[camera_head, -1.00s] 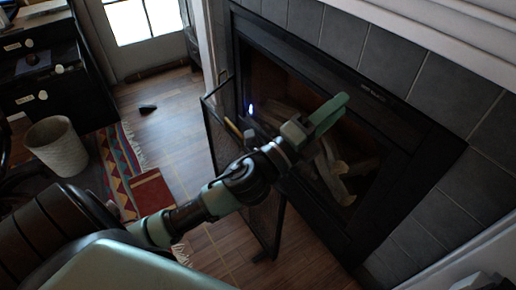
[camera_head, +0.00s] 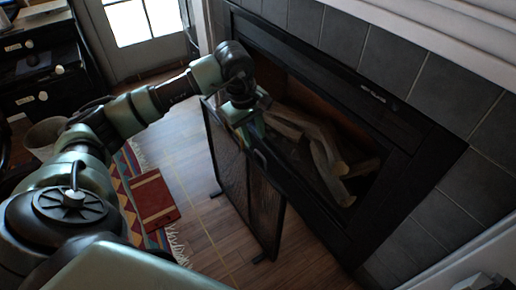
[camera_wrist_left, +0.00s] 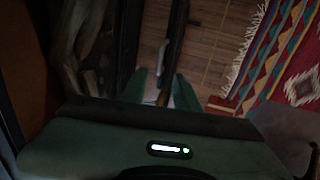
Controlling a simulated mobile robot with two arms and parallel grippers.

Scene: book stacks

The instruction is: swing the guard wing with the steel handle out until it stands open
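The guard (camera_head: 265,205) is a dark mesh screen in a black frame, standing upright on the floor in front of the fireplace. My left gripper (camera_head: 248,132) points down at its top edge, near where its panels meet. In the left wrist view the two green fingers (camera_wrist_left: 160,88) are apart, with a dark frame bar (camera_wrist_left: 176,35) running between them. A small pale piece (camera_wrist_left: 163,50) beside the bar may be the steel handle; in the head view the gripper hides that spot. I cannot tell whether the fingers touch anything. My right gripper is out of view.
The fireplace surround (camera_head: 400,170) stands close behind the guard, with logs (camera_head: 325,150) inside. Wood floor (camera_head: 205,205) between rug and guard is clear. A pale bin (camera_head: 45,138) stands partly behind my left arm.

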